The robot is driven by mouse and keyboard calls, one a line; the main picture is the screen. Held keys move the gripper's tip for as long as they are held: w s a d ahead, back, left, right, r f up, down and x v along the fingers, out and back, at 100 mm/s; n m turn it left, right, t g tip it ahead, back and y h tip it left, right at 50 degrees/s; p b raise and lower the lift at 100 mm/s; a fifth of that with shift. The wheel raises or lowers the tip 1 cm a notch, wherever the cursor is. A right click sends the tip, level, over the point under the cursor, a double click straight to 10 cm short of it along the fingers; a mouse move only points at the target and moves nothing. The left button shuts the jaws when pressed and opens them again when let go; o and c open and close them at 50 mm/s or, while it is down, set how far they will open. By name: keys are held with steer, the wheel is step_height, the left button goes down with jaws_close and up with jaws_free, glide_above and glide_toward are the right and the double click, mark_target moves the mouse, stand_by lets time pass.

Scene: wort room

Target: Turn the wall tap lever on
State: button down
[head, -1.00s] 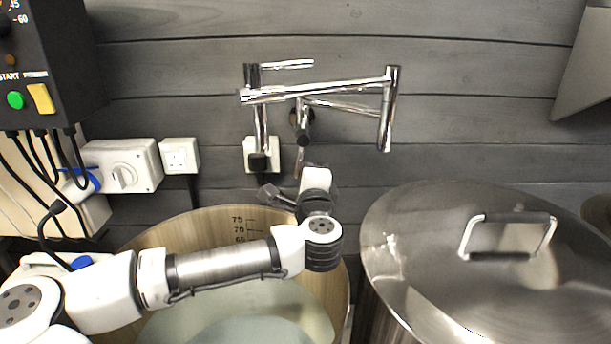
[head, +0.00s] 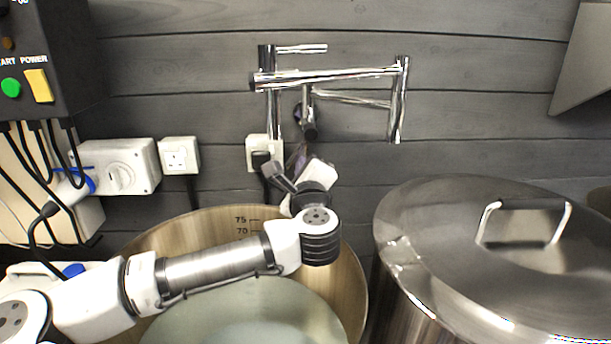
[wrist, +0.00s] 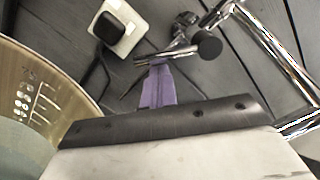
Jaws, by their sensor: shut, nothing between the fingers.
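The chrome folding wall tap (head: 330,76) is fixed to the grey plank wall above the open pot. A thin chrome lever (head: 302,49) points right, roughly level, from its upper left joint. In the wrist view, the tap's wall joint with a round black cap (wrist: 208,45) and a short chrome bar (wrist: 160,56) show beyond my fingertips. My gripper (head: 299,150) is below the tap's wall joint, partly hidden by my wrist. Its purple fingers (wrist: 158,66) are shut and empty, with the tips close to the short chrome bar. I cannot tell whether they touch it.
An open pot (head: 355,290) holding pale liquid stands under my arm. A lidded steel pot (head: 440,235) is at the right. A wall socket (head: 180,156), a switch box (head: 120,168) and a black control box (head: 50,60) with cables are at the left.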

steer(key=shift+a+r+m+b, duration=0.2)
steer(key=shift+a+m+b, duration=0.2)
steer(key=shift+a, duration=0.1)
steer(key=shift+a+r+m+b, duration=0.2)
steer(key=shift+a+m+b, duration=0.05)
steer(key=shift+a+m, duration=0.2)
steer(key=shift+a+r+m, duration=0.25)
steer(key=shift+r+m, duration=0.05)
steer(key=shift+m, duration=0.35)
steer(key=shift+r, duration=0.1)
steer(key=shift+s, duration=0.15)
